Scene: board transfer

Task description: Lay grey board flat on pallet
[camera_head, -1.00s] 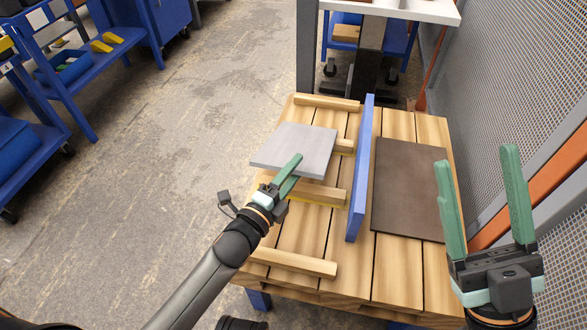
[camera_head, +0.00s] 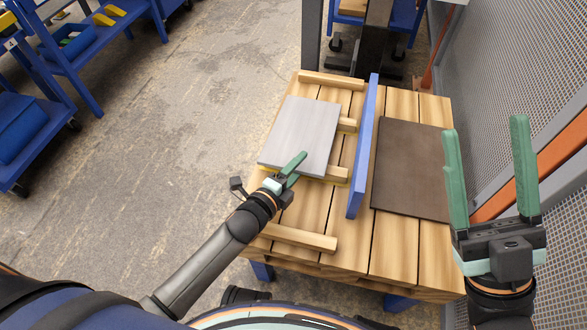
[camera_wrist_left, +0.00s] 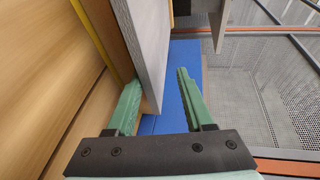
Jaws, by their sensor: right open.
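The grey board (camera_head: 300,135) is above wooden battens on the left part of the pallet (camera_head: 308,210), its near edge by my left gripper. Its exact tilt and contact with the battens are unclear. My right gripper (camera_head: 484,145) is open and empty, raised at the pallet's right side.
A blue upright panel (camera_head: 362,150) stands on the pallet just right of the grey board. A dark brown board (camera_head: 412,165) lies flat right of it. A near batten (camera_head: 300,236) lies in front.

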